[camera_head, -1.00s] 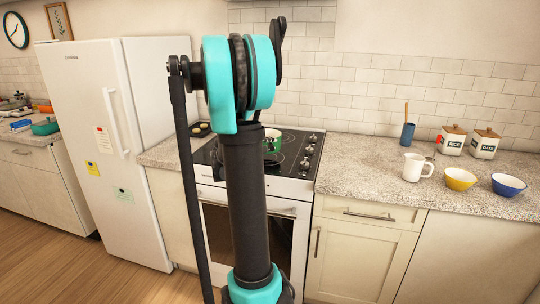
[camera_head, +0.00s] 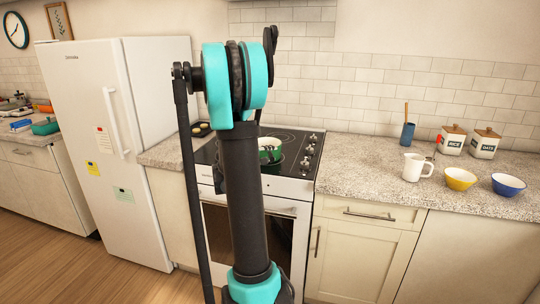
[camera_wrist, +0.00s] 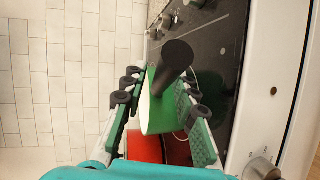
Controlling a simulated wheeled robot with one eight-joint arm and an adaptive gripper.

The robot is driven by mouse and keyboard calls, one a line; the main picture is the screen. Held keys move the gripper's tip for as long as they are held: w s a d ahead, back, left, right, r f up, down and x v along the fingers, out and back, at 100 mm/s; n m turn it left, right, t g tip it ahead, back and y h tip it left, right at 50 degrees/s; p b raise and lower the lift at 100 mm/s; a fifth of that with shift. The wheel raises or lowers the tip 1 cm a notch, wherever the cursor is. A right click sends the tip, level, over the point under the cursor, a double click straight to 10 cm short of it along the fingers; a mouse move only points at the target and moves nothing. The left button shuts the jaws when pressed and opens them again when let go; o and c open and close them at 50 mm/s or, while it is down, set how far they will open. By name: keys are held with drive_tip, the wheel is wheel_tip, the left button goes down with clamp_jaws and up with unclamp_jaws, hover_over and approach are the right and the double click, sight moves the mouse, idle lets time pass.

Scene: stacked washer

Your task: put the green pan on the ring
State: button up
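The green pan (camera_wrist: 160,105) shows in the wrist view between my fingers, with its dark handle (camera_wrist: 178,57) pointing toward the camera's upper side. In the head view the pan (camera_head: 270,143) is a small green and pale shape at the stove top. Whether a finger touches the pan is hard to tell. The stove's dark cooktop (camera_head: 297,142) has faint cooking rings, partly hidden by my arm.
A red surface (camera_wrist: 177,151) shows low between my fingers; I cannot tell what it is. Stove knobs (camera_head: 308,150) line the cooktop's right side. A white mug (camera_head: 413,167), yellow bowl (camera_head: 460,179) and blue bowl (camera_head: 508,185) stand on the right counter. The fridge (camera_head: 100,150) stands left.

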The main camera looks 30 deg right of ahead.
drive_tip(key=shift+o, duration=0.4)
drive_tip(key=shift+r, duration=0.1)
drive_tip(key=shift+a, duration=0.2)
drive_tip(key=v, duration=1.2)
drive_tip(key=s+a+f+m+y, duration=0.1)
drive_tip(key=s+a+f+y, duration=0.6)
drive_tip(key=a, duration=0.5)
drive_tip(key=s+a+f+m+y, duration=0.2)
drive_tip(key=s+a+f+y, duration=0.5)
drive_tip(key=s+a+f, duration=0.4)
drive_tip(key=shift+s+a+f+y, duration=0.25)
drive_tip(key=shift+s+a+y, duration=0.15)
drive_tip(key=shift+s+a, duration=0.55)
drive_tip(key=shift+w, duration=0.2)
